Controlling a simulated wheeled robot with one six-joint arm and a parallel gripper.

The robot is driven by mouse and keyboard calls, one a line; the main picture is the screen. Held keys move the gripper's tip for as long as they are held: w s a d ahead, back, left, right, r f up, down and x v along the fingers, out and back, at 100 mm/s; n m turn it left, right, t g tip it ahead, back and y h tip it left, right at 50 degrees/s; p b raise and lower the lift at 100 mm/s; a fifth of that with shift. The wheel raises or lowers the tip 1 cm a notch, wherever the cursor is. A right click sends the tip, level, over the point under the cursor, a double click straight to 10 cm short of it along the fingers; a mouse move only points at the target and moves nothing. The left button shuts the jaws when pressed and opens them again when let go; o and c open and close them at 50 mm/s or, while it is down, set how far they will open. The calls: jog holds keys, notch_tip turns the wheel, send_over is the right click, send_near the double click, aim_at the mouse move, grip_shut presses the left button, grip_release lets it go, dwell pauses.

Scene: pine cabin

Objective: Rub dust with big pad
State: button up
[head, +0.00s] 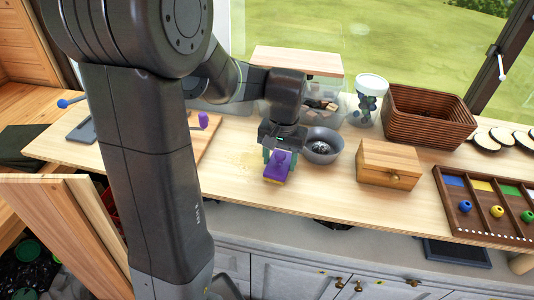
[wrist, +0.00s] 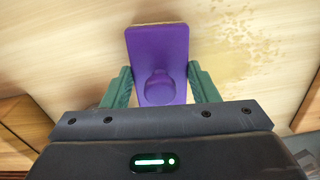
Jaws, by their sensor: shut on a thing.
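The big pad (head: 277,169) is a purple block with a yellowish underside and a knob on top. It is at the counter's front, below my gripper (head: 278,157). In the wrist view, the purple pad (wrist: 158,52) sits between the green fingers of my gripper (wrist: 160,85), which is shut on it. I cannot tell whether the pad touches the wood. The dust (wrist: 245,42) is a patch of tan specks at the upper right of the wrist view, beside the pad. In the head view, faint dust (head: 246,158) lies left of the pad.
A grey bowl (head: 322,146) stands close right of my gripper. Farther right are a wooden box (head: 389,164), a wicker basket (head: 430,113) and a tray with coloured slots (head: 484,204). A smaller purple item (head: 203,120) stands on a board at left. The counter's front edge is near.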

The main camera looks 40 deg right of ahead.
jog(key=shift+w+a+p, duration=0.2)
jog(key=shift+w+a, duration=1.35)
jog(key=shift+w, duration=0.3)
jog(key=shift+w+a+p, duration=0.15)
jog(key=shift+w+a, duration=1.45)
jog(key=shift+w, duration=0.2)
jog(key=shift+w+a+p, duration=0.2)
jog(key=shift+w+a, duration=1.35)
jog(key=shift+w, duration=0.3)
jog(key=shift+w+d+r+p, duration=0.1)
jog(key=shift+w+d+p, duration=0.25)
jog(key=shift+w+d, duration=0.45)
jog(key=shift+s+d+f, duration=0.1)
jog(key=shift+s+d, duration=0.7)
jog(key=shift+s, duration=0.25)
jog(key=shift+s+d+f, duration=0.1)
jog(key=shift+s+d, duration=0.75)
jog(key=shift+s, duration=0.15)
jog(key=shift+s+d+f, duration=0.1)
jog(key=shift+s+d, duration=0.7)
jog(key=shift+s, duration=0.25)
